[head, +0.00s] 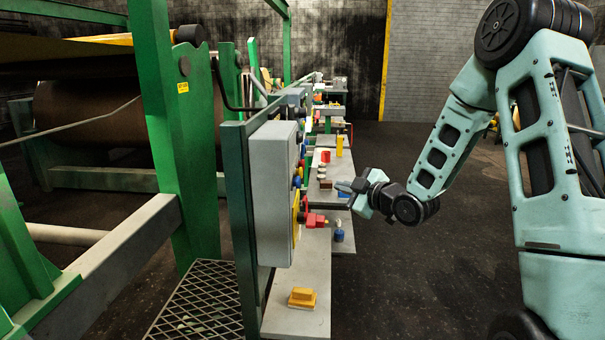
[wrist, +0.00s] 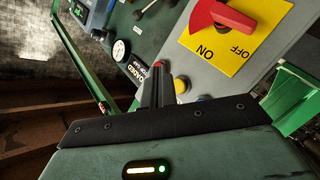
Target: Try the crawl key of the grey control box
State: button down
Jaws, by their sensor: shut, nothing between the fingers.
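The grey control box (head: 275,190) stands on a green frame in the head view, its button face turned right and seen nearly edge-on. My gripper (head: 342,186) is to the right of that face, apart from it in the picture. In the wrist view my fingers (wrist: 157,78) are together and empty, with a red button (wrist: 158,63) showing just past their tips. A yellow button (wrist: 181,86) and a blue button (wrist: 206,97) show to the right of the fingers. I cannot read which key is crawl.
A red rotary switch (wrist: 235,17) on a yellow ON/OFF plate (wrist: 218,45) is on the panel. A gauge (wrist: 120,50) is left of the fingers. The floor right of the shelves is clear.

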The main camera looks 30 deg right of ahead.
aim_at(299, 173)
jog(key=d+r+t, duration=0.1)
jog(key=d+r+n+t, duration=0.1)
jog(key=shift+s+d+r+t+y, duration=0.1)
jog(key=shift+d+r+t+y, duration=0.1)
jog(key=shift+r+t+y, duration=0.1)
jog(key=w+a, duration=0.5)
jog(key=a, duration=0.2)
jog(key=shift+a, duration=0.15)
dwell(0.3)
jog(key=shift+f, duration=0.1)
dwell(1.9)
jog(key=shift+w+a+b, duration=0.2)
jog(key=shift+a+b, duration=0.15)
jog(key=shift+b, duration=0.15)
